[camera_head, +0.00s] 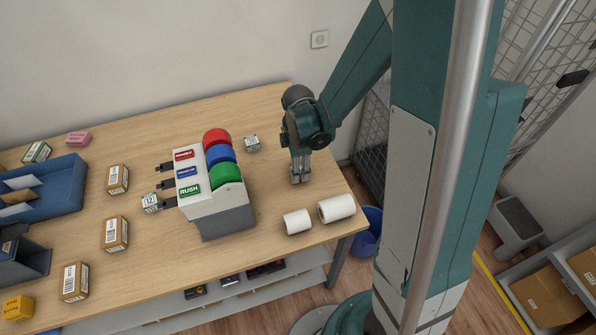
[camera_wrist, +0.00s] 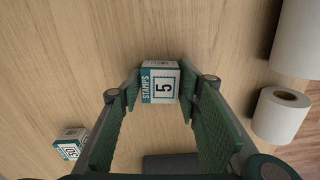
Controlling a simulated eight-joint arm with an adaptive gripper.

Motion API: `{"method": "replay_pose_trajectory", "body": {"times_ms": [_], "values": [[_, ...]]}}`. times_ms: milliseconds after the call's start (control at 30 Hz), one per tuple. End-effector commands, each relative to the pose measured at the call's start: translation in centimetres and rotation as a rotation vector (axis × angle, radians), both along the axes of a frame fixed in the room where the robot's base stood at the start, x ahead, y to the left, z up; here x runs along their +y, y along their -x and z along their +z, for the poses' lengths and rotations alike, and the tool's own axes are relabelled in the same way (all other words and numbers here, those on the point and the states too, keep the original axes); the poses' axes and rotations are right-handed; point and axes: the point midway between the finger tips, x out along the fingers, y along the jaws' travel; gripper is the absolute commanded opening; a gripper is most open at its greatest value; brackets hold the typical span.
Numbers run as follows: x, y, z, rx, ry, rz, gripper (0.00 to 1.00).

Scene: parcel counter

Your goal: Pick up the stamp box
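A small white and teal stamp box (camera_wrist: 162,84) marked "STAMPS" and "5" shows between my fingertips in the wrist view. My gripper (camera_wrist: 160,90) has one green-padded finger on each side of it, very close to its sides. I cannot tell whether both pads press on it. In the head view my gripper (camera_head: 300,177) points down low over the right part of the table, and the box there is mostly hidden by the fingers. Another small stamp box (camera_head: 252,143) stands behind and left of my gripper; a stamp box (camera_wrist: 70,144) also shows at lower left in the wrist view.
Two white rolls (camera_head: 297,222) (camera_head: 337,208) lie in front, near the table edge. Several brown boxes (camera_head: 116,233) and a blue tray (camera_head: 62,191) are farther left. The table behind my gripper is clear.

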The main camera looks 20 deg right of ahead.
Motion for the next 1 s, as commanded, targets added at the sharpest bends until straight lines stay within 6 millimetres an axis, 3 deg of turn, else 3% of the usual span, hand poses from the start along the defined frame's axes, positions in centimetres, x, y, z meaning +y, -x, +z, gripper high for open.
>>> {"method": "replay_pose_trajectory", "body": {"times_ms": [133,567,1000], "values": [[0.0,0.0,0.0,0.000,0.000,0.000,0.16],[0.0,0.0,0.3,0.000,0.000,0.000,0.16],[0.0,0.0,3.7,0.000,0.000,0.000,0.16]]}}
